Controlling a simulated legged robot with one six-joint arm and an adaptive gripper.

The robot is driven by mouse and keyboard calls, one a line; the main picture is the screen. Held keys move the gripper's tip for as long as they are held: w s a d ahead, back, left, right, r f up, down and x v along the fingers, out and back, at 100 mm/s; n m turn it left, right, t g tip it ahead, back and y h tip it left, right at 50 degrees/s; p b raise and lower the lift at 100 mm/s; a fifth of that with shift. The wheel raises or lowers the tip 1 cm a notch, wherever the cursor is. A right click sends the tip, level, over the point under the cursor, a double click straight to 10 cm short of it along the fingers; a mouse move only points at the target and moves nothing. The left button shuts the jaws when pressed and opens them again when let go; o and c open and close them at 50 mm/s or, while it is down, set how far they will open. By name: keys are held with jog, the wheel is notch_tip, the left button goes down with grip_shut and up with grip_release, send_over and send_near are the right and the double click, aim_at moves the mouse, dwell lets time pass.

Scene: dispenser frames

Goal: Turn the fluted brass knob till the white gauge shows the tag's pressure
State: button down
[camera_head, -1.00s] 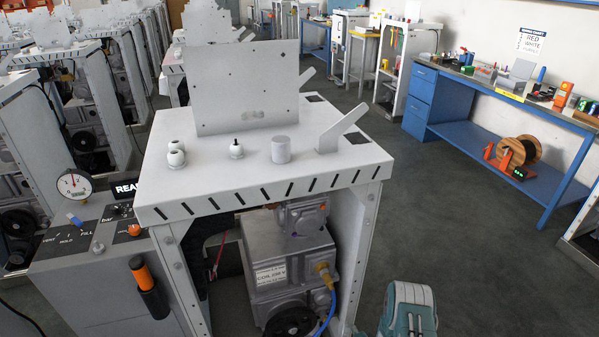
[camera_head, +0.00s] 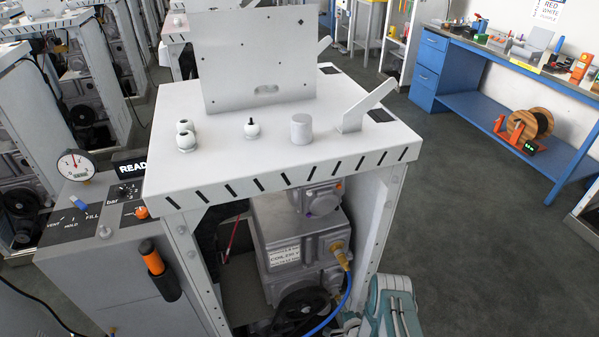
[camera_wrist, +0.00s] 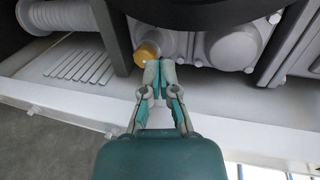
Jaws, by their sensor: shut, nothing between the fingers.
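A round yellow-brass part (camera_wrist: 147,52) is in the wrist view, at the base of a grey housing; I cannot make out fluting on it. My gripper (camera_wrist: 160,66) is shut and empty, its tips just below and right of that part; whether they touch is unclear. In the head view a brass fitting (camera_head: 341,257) with a blue hose sits on the grey unit under the white top. A white round gauge (camera_head: 75,164) stands on the grey console at left; its reading is too small. A white label (camera_head: 284,256) is on the grey unit, its print illegible.
The white frame (camera_head: 385,215) stands around the unit, with a dark pulley (camera_head: 298,314) low down. The blue hose (camera_head: 335,312) hangs at the unit's right. A blue bench (camera_head: 500,120) is at the right, with open grey floor before it.

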jog(key=shift+w+a, duration=0.8)
jog(key=shift+w, duration=0.25)
jog(key=shift+d, duration=0.35)
jog(key=shift+a+f, duration=0.15)
jog(key=shift+w+d, duration=0.15)
jog(key=shift+d, duration=0.45)
jog(key=shift+w+d, duration=0.15)
jog(key=shift+d, duration=0.25)
jog(key=shift+d+r, duration=0.15)
jog(key=shift+r, duration=0.25)
jog(key=shift+s+d, duration=0.3)
jog(key=shift+s, duration=0.65)
jog(key=shift+s+d, duration=0.35)
jog(key=shift+s, duration=0.55)
jog(key=shift+s+d, duration=0.3)
jog(key=shift+s, duration=0.65)
